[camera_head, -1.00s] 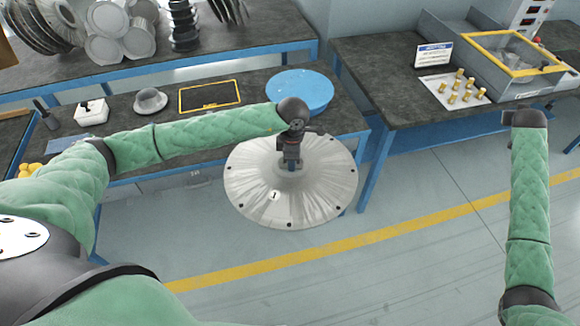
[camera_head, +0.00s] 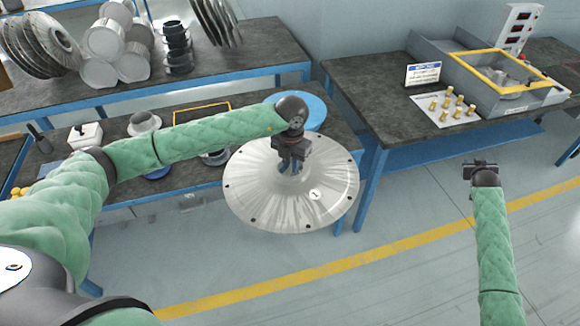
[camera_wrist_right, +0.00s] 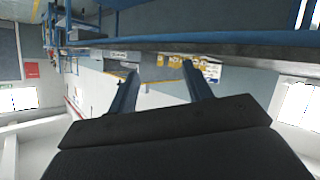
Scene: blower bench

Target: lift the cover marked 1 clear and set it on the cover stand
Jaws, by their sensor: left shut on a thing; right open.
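The round silver cover marked 1 (camera_head: 330,205) hangs in the air in front of the bench, in the middle of the head view. My left gripper (camera_head: 291,160) is shut on the fitting at its centre. The cover is slightly tilted, with its label on the right. A blue round top (camera_head: 305,108) stands on the bench behind it, partly hidden by my left arm and the cover; I cannot tell if it is the cover stand. My right gripper (camera_head: 481,166) is open and empty over the floor at right; its spread fingers show in the right wrist view (camera_wrist_right: 160,88).
A right bench (camera_head: 375,95) carries a tray of brass parts (camera_head: 447,107), a small sign (camera_head: 423,74) and a yellow-rimmed box (camera_head: 500,72). Discs and cylinders (camera_head: 104,40) fill the back left bench. The floor (camera_head: 400,285) in front is clear.

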